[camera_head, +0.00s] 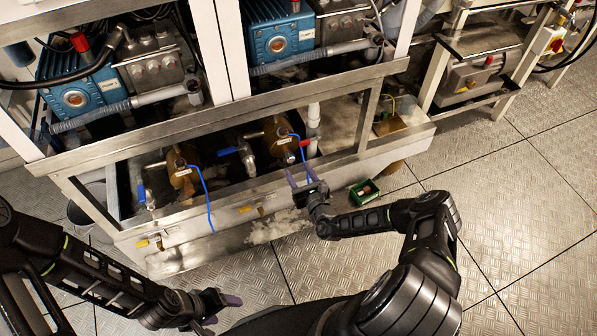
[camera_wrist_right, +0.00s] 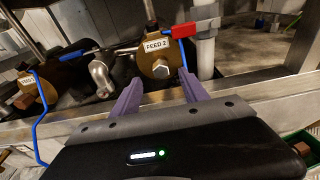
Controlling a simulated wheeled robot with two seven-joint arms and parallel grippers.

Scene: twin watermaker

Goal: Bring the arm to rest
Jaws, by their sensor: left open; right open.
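My right gripper (camera_head: 299,176) is open and empty at the front frame rail of the machine, before a brass FEED 2 fitting (camera_head: 279,137). In the right wrist view its two purple fingers (camera_wrist_right: 160,92) stand apart, with the FEED 2 fitting (camera_wrist_right: 158,62) beyond them and nothing between them. I cannot tell whether a finger touches the rail. My left gripper (camera_head: 226,302) is open low at the bottom of the head view, over the plate floor and away from the machine.
A red valve handle (camera_wrist_right: 182,30) sits by a white pipe (camera_wrist_right: 206,55). Blue tubes (camera_head: 203,190) hang from the brass fittings. A green bin (camera_head: 364,193) stands on the floor right of my right gripper. Blue pumps (camera_head: 280,40) sit above. The floor (camera_head: 530,210) at right is clear.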

